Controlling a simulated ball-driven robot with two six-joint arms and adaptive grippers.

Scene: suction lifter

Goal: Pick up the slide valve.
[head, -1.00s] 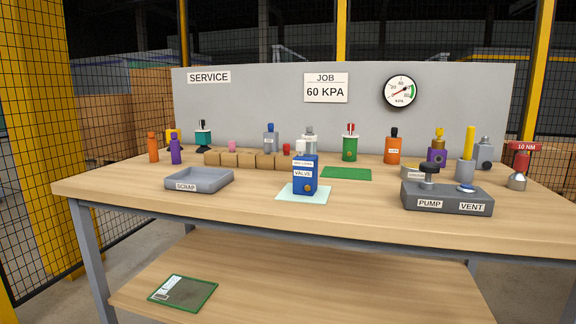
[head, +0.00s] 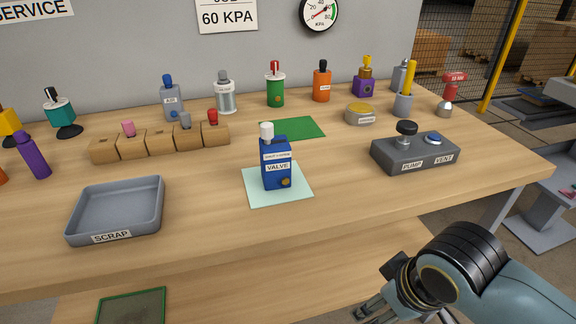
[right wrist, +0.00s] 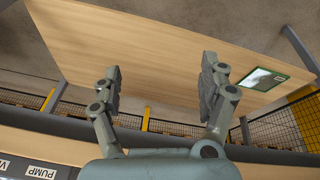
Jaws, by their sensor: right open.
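A blue block labelled VALVE (head: 277,170) with a white cap and a brass round fitting stands upright on a pale mat (head: 258,196) mid-table in the head view. No label I can read says "slide valve"; the small upper label is unreadable. My right gripper (head: 367,309) is at the lower right of the head view, in front of the table's front edge and well apart from the block. In the right wrist view my right gripper (right wrist: 160,82) has its two fingers spread with nothing between them. My left gripper is not in view.
The grey SCRAP tray (head: 72,232) is at the left. The grey PUMP and VENT unit (head: 390,160) is at the right. A row of wooden blocks (head: 160,142) and several coloured bottles stand behind. Bare tabletop lies between tray and mat. A lower shelf (right wrist: 150,45) is below.

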